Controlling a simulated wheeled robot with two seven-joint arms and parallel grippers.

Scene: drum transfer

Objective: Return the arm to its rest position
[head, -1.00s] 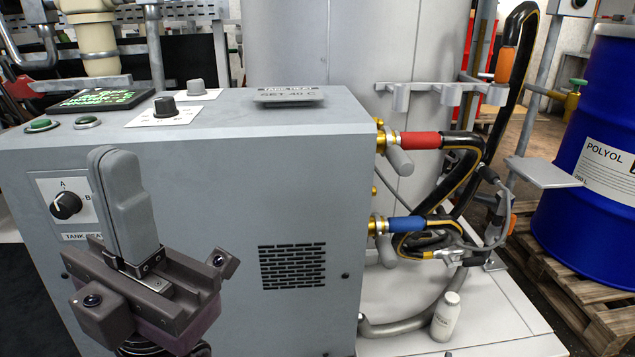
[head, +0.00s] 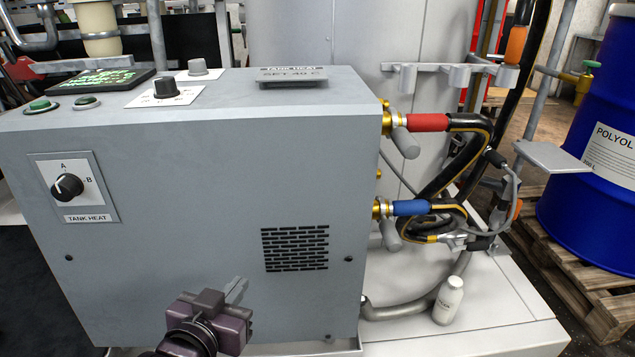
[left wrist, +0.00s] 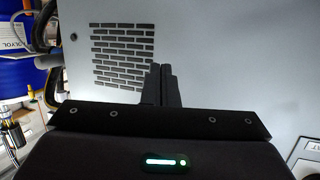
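My left gripper (head: 237,288) is low in front of the grey cabinet (head: 200,240) in the head view, below and left of its vent grille. In the left wrist view its two dark fingers (left wrist: 162,85) stand side by side, shut, with nothing seen between them. They point toward the cabinet front near the vent (left wrist: 122,55). The gripper appears apart from the cabinet, though the exact gap cannot be told. My right gripper is in neither view.
The cabinet front carries an A/B selector knob (head: 67,187) labelled TANK HEAT. Red (head: 428,122) and blue (head: 410,207) hose grips project from its right side. A white bottle (head: 448,300) stands on the base. A blue drum (head: 590,150) stands on a pallet at right.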

